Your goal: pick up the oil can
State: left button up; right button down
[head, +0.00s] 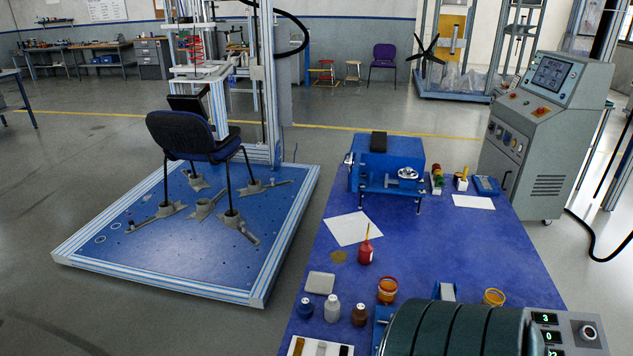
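A small red oil can (365,252) with a thin upright spout stands on the blue table (462,262). It is just below the right part of a white paper sheet (352,229). A brownish round patch (339,257) lies on the table to its left. Nothing hides the can. Neither of my grippers shows in the head view.
A blue machine (387,165) stands behind the can. Several bottles and jars, such as a white bottle (332,308) and an orange jar (388,290), stand in front. A dark green ribbed cylinder (455,328) fills the near right. Table right of the can is clear.

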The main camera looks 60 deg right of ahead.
aim_at(365, 251)
jog(key=i+j, duration=0.2)
jog(key=i, duration=0.3)
jog(key=i+j+u, duration=0.15)
jog(key=i, duration=0.3)
jog(key=i+z, duration=0.6)
jog(key=z, duration=0.2)
jog(key=i+j+z, duration=0.15)
jog(key=z, duration=0.2)
jog(key=i+z, duration=0.2)
jog(key=z, duration=0.2)
jog(key=i+j+z, duration=0.1)
jog(key=z, duration=0.3)
jog(key=i+j+z, duration=0.15)
jog(key=z, duration=0.25)
jog(key=i+j+z, duration=0.15)
jog(key=z, duration=0.25)
jog(key=i+j+z, duration=0.15)
jog(key=z, duration=0.25)
jog(key=i+j+z, duration=0.1)
jog(key=z, duration=0.3)
jog(key=j+z, duration=0.4)
jog(key=i+j+z, duration=0.1)
jog(key=z, duration=0.3)
jog(key=i+j+z, duration=0.1)
jog(key=j+z, duration=0.4)
jog(key=j, duration=0.15)
